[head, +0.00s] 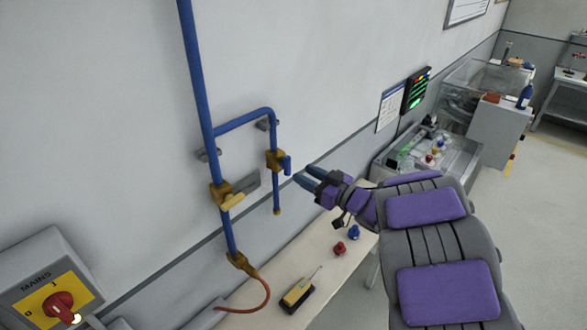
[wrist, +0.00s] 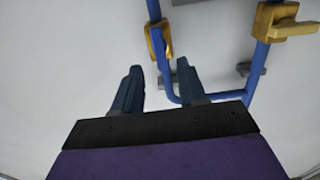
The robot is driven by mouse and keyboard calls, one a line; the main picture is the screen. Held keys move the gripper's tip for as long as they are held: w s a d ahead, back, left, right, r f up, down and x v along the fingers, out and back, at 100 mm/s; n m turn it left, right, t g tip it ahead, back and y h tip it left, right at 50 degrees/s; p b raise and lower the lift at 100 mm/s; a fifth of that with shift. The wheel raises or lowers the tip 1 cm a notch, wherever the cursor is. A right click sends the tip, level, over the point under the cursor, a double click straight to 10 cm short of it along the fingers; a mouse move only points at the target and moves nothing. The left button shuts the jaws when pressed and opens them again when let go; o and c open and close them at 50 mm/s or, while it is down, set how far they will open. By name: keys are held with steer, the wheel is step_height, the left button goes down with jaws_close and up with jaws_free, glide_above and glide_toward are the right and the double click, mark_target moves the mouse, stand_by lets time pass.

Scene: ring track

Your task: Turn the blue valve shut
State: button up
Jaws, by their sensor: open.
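The blue valve is a brass body (head: 275,160) with a short blue handle (head: 287,166) on the right-hand branch of the blue pipe in the head view. My gripper (head: 305,175) is open and empty, just right of the handle, with a small gap. In the wrist view the two dark fingers of my gripper (wrist: 160,68) stand apart, and the brass body (wrist: 158,38) lies just beyond them.
A second valve with a yellow handle (head: 232,200) sits on the main blue pipe (head: 197,80). A MAINS switch box (head: 48,285) is at lower left. Below, a bench (head: 322,262) carries a yellow-black tool (head: 298,294) and red and blue knobs. Open floor lies at right.

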mark_target(290, 166)
steer(key=shift+x, duration=2.65)
steer(key=shift+c, duration=0.2)
jaws_close()
